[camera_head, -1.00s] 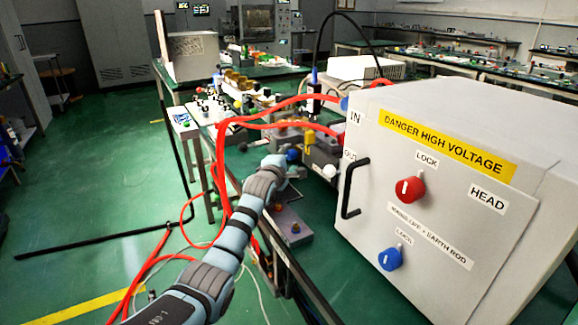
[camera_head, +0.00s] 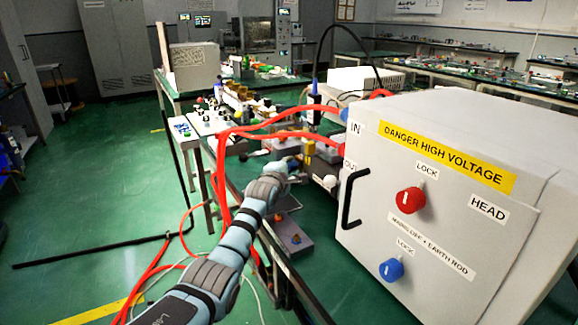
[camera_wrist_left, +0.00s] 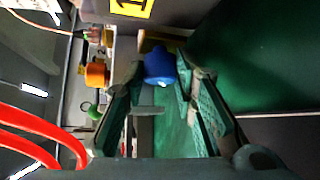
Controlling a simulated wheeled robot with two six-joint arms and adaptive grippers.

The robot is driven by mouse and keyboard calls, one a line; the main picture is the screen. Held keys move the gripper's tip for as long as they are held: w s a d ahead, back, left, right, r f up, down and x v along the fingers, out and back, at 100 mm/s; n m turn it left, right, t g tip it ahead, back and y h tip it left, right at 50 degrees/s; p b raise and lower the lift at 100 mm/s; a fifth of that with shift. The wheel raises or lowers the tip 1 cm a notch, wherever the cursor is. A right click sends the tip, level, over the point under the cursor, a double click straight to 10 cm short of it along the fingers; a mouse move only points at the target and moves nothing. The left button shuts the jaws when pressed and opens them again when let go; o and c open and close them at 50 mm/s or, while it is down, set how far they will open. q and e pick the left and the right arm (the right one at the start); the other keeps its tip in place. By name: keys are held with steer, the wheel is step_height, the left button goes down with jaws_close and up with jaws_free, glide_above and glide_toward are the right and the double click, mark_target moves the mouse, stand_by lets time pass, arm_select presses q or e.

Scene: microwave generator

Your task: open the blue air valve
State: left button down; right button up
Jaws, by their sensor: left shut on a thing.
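The blue air valve (camera_wrist_left: 158,66) is a round blue knob seen in the left wrist view, between the tips of my left gripper's fingers (camera_wrist_left: 159,82). My left gripper (camera_head: 293,164) is shut on this knob. In the head view the gripper is at the far end of my left arm, beside the bench equipment left of the big white cabinet. There the knob is mostly hidden by my gripper and wrist. My right gripper is not in view.
The white high-voltage cabinet (camera_head: 455,235) stands close on the right, with a red knob (camera_head: 410,200), a blue lock knob (camera_head: 391,269) and a black handle (camera_head: 353,196). Red hoses (camera_head: 222,170) hang left of my arm. An orange knob (camera_wrist_left: 97,75) is near my gripper.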

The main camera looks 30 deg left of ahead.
arm_select(q)
steer(key=r+n+g+p, duration=0.1)
steer(key=p, duration=0.3)
steer(key=shift+r+h, duration=0.3)
steer(key=shift+w+a+n+g+h+p, duration=0.15)
steer(key=shift+n+g+h+p, duration=0.2)
steer(key=shift+g+p, duration=0.3)
steer(key=shift+f+n+g+h+b, duration=0.25)
steer(key=shift+f+n+b, duration=0.1)
steer(key=shift+f+b, duration=0.05)
steer(key=shift+h, duration=0.3)
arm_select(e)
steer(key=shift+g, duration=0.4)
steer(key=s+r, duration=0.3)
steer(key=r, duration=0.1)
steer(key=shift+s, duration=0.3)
arm_select(q)
steer(key=c, duration=1.3)
jaws_free()
